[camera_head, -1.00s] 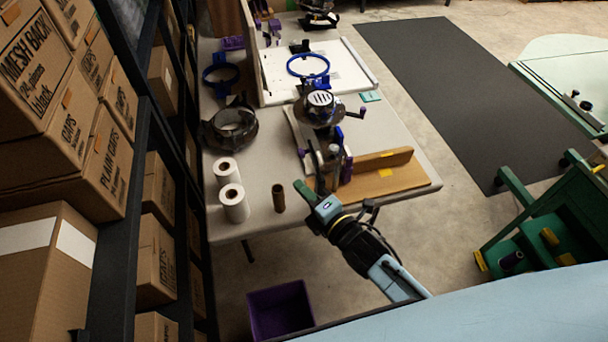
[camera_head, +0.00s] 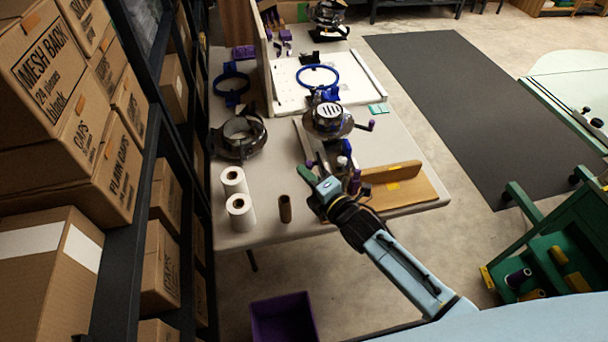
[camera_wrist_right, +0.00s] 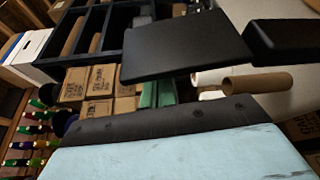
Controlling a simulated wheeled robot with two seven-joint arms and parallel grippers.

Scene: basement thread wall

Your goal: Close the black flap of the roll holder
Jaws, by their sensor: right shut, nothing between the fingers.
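My right gripper (camera_head: 305,173), with green fingers, is over the near end of the table, just beyond the brown tube. It is shut and empty; its green fingers also show in the wrist view (camera_wrist_right: 158,94). A flat black panel (camera_wrist_right: 185,46), which looks like the flap, stands out beside the fingers in the wrist view. I see no contact between them. In the head view the roll holder (camera_head: 352,180) seems to be among the purple and dark parts behind my gripper, partly hidden; the flap cannot be made out there. My left gripper is out of view.
Two white rolls (camera_head: 241,214) and a brown tube (camera_head: 285,209) stand on the table left of my gripper. A wooden ledge (camera_head: 400,190) lies to the right, a round-headed machine (camera_head: 328,118) behind. Shelves of boxes line the left. A purple bin (camera_head: 284,318) stands below.

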